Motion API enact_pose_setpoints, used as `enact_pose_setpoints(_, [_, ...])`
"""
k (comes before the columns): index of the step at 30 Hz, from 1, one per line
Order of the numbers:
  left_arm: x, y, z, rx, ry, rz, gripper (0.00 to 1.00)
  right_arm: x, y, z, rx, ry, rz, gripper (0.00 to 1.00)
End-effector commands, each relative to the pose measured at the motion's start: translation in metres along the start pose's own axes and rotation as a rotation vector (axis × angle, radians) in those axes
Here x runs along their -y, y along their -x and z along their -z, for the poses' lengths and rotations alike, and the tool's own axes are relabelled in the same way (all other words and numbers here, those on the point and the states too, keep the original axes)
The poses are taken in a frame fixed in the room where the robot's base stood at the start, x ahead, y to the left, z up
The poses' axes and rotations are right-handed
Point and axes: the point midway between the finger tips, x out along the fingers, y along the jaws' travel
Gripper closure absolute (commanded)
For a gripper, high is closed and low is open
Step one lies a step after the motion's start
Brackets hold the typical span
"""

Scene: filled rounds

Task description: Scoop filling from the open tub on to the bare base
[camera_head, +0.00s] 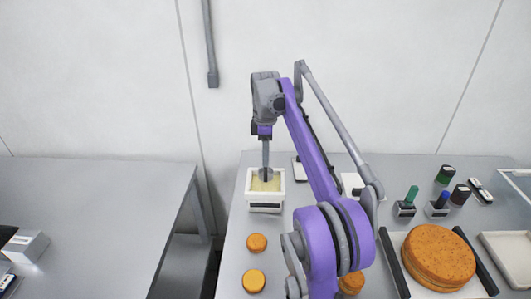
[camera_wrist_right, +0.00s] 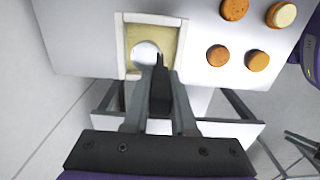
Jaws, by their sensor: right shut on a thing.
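The open tub (camera_head: 250,190) is a pale square box with cream-yellow filling (camera_head: 273,184) inside. It also shows in the right wrist view (camera_wrist_right: 122,45). My right gripper (camera_head: 265,148) points down above it, shut on a dark-handled scoop (camera_wrist_right: 148,52) whose round pale bowl is over or in the filling; I cannot tell how deep. Small orange-brown round bases (camera_head: 256,242) (camera_head: 253,281) stand on the table in front of the tub, with another (camera_head: 350,283) beside my arm. In the wrist view one round (camera_wrist_right: 283,14) has a paler, cream top; the others look bare. My left gripper is out of view.
Large orange-brown cake rounds (camera_head: 438,255) stand on a tray at the right. Several stamp-like items with coloured handles (camera_head: 410,196) and dark jars (camera_head: 445,174) are behind it. A second table (camera_head: 95,210) is at the left, across a gap.

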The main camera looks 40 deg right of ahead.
Motion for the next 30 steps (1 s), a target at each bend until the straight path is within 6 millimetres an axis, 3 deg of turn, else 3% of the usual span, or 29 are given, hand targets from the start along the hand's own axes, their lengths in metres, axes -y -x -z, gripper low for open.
enact_pose_setpoints(18, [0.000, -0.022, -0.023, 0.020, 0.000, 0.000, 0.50, 0.000, -0.056, 0.000, 0.000, 0.000, 0.000, 1.00])
enact_pose_setpoints(30, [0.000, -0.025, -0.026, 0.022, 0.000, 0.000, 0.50, 0.000, -0.065, 0.000, -0.001, 0.000, -0.001, 1.00])
